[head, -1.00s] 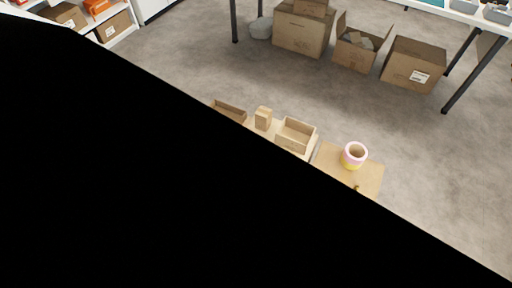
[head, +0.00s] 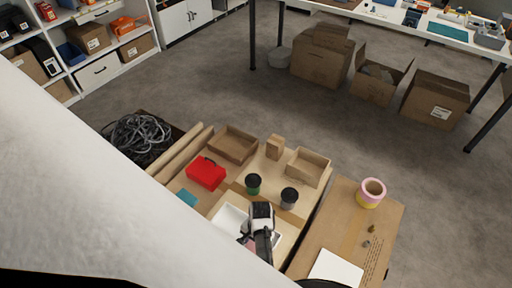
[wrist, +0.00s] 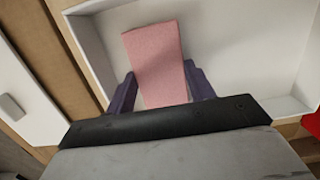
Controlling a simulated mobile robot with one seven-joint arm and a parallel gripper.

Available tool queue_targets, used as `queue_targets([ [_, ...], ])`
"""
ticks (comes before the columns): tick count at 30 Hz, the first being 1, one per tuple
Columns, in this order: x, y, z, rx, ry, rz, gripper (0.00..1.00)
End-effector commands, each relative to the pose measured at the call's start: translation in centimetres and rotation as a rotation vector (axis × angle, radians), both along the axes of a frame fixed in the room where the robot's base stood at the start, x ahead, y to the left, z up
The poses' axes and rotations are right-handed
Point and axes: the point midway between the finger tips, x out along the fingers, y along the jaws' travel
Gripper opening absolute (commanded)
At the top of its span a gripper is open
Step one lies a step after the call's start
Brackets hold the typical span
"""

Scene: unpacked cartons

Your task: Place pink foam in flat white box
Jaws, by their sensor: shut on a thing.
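The pink foam (wrist: 155,50) is a flat rectangular block, seen between the two dark fingers of my gripper (wrist: 161,90) in the wrist view. My gripper is shut on it. The flat white box (wrist: 245,30) lies behind and below the foam, with its low walls around it. I cannot tell whether the foam touches the box floor. In the head view the white box (head: 228,217) sits on the carton top, and my gripper (head: 252,240) is over it. A little pink shows there, mostly hidden by the gripper.
A red case (head: 206,173), two dark-lidded cups (head: 253,184) and open cardboard trays (head: 233,145) stand behind the box. A carton to the right holds a pink and yellow tape roll (head: 371,193) and a white sheet (head: 335,270). Black cables (head: 140,138) lie at left.

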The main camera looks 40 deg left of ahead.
Motion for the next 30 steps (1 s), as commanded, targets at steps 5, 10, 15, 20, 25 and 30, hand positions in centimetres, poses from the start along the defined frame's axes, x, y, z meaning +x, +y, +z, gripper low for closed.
queue_targets([
  [5,0.0,0.0,-0.2,0.0,0.0,0.0,0.32],
  [10,0.0,0.0,-0.2,0.0,0.0,0.0,0.69],
  [15,0.0,0.0,-0.2,0.0,0.0,0.0,0.75],
  [20,0.0,0.0,-0.1,0.0,0.0,0.0,0.75],
  [25,0.3,0.1,1.3,0.002,-0.003,0.0,0.75],
  [30,0.9,0.1,4.7,0.003,-0.004,-0.001,0.75],
])
